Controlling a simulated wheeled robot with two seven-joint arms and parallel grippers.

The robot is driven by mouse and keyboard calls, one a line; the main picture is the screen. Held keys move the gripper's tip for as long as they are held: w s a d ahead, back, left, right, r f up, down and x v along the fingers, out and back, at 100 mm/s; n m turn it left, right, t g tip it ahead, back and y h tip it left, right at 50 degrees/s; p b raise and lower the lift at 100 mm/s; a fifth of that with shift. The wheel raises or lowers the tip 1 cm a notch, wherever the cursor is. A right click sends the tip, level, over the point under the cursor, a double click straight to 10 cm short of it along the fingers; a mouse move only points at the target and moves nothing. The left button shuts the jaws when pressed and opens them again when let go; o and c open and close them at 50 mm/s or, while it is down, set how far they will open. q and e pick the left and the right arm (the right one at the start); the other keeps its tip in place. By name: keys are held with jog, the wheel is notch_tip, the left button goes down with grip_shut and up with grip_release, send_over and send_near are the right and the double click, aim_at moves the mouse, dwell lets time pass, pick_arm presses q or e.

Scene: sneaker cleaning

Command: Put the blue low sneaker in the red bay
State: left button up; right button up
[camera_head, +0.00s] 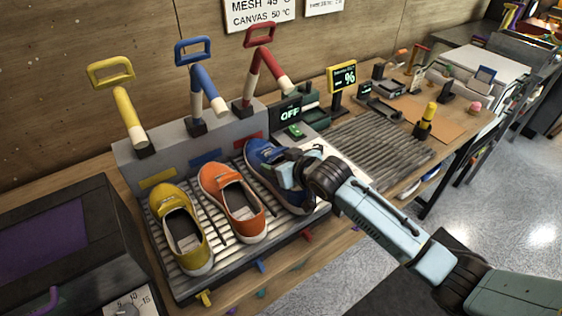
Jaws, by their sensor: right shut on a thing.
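The blue low sneaker (264,156) lies in the rightmost bay, below the red marker plate (247,142) and the red-handled lever (259,35). My right gripper (287,177) reaches in from the right and is shut on the blue sneaker's side; its fingertips are partly hidden. An orange sneaker (241,206) lies in the middle bay, by the blue marker (206,158). A yellow sneaker (181,240) lies in the left bay, by the yellow marker (157,179). My left gripper is not in view.
Yellow (123,103) and blue (203,80) levers stand behind the bays. A display reading OFF (289,115) stands close to the right of the red lever. A ribbed grey mat (380,148) is empty. A dark box (65,245) stands at left.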

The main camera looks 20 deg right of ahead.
jog(key=shift+f, duration=0.35)
jog(key=o, duration=1.5)
jog(key=shift+o, duration=0.9)
jog(key=shift+s, duration=0.1)
jog(key=p+v, duration=0.1)
jog(key=v, duration=1.2)
jog(key=shift+f, duration=0.1)
jog(key=s+d+r+p, duration=0.1)
jog(key=s+r+p, duration=0.2)
jog(key=r+p, duration=0.2)
jog(key=shift+r+p, duration=0.15)
jog(key=shift+p, duration=0.5)
jog(key=shift+s, duration=0.1)
